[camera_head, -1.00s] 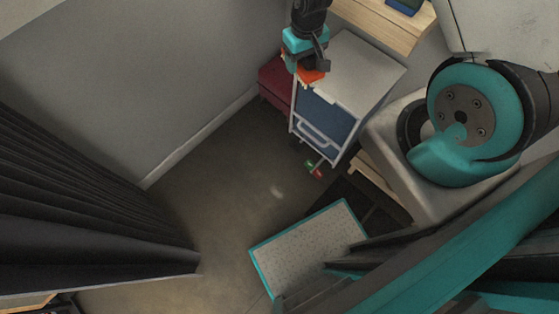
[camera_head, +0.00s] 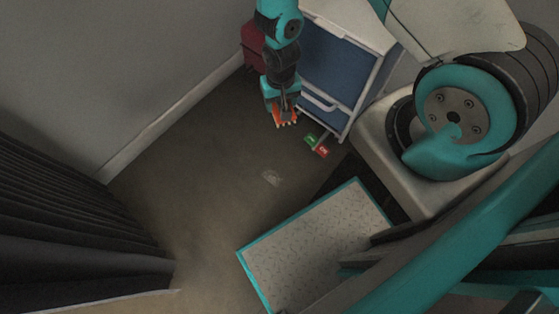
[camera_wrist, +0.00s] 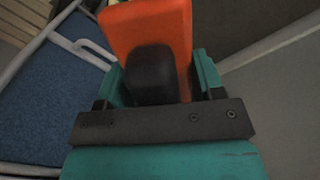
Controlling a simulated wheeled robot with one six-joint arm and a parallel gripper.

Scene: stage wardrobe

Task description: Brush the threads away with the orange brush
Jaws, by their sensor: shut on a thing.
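The orange brush (camera_head: 284,118) is in my gripper (camera_head: 284,103), in front of the blue-fronted cabinet in the head view. Its pale bristles point down over the floor, apart from it. In the wrist view the orange brush (camera_wrist: 150,28) fills the upper middle, and my gripper (camera_wrist: 155,85) is shut on it. A small pale patch (camera_head: 271,177), perhaps the threads, lies on the brown floor below and left of the cabinet. It is too small to make out single strands.
The blue-fronted white cabinet (camera_head: 338,64) stands right of my gripper. Green (camera_head: 311,139) and red (camera_head: 321,151) small blocks are near its foot. A dark red box (camera_head: 254,45) is behind. A black curtain (camera_head: 75,230) hangs at left. The floor between is clear.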

